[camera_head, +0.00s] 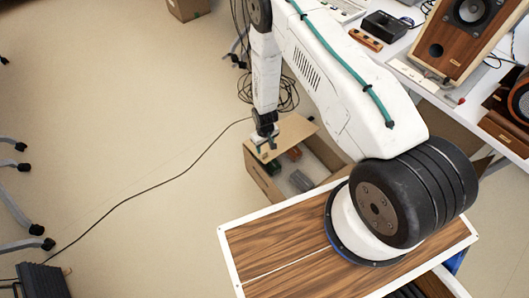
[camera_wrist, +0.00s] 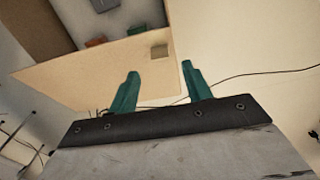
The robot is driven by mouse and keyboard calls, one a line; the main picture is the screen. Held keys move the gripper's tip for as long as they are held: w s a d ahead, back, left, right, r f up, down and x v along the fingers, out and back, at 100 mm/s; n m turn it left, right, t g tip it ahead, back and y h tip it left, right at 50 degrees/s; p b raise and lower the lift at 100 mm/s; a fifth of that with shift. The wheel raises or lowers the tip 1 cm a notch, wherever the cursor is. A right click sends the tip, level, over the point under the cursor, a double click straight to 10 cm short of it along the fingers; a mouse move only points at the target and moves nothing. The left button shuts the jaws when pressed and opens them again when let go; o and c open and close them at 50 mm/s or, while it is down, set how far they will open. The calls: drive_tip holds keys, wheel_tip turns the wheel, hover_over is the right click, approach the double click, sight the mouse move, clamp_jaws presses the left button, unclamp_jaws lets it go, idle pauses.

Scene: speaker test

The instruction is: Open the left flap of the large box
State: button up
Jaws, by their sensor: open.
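The large cardboard box (camera_head: 262,179) stands on the floor beyond my wooden-topped base in the head view, its top at least partly open. A tan flap (camera_head: 291,131) stands out at its far left side, beside my gripper (camera_head: 266,144). In the wrist view the flap (camera_wrist: 85,76) is a broad tan panel with a small brownish square patch near its right end. My gripper (camera_wrist: 160,68) is open, with two teal fingers. The left finger overlaps the flap and the right finger lies just past its right edge. I cannot tell whether they touch.
Inside the box are a grey item (camera_head: 300,180) and a reddish item (camera_head: 294,153). A white desk with a wooden speaker (camera_head: 465,35) is at the right. A black cable (camera_head: 150,196) crosses the floor.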

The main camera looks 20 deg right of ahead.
sight(265, 154)
wheel_tip(265, 154, down, 6)
drive_tip(key=shift+r, duration=0.1)
clamp_jaws()
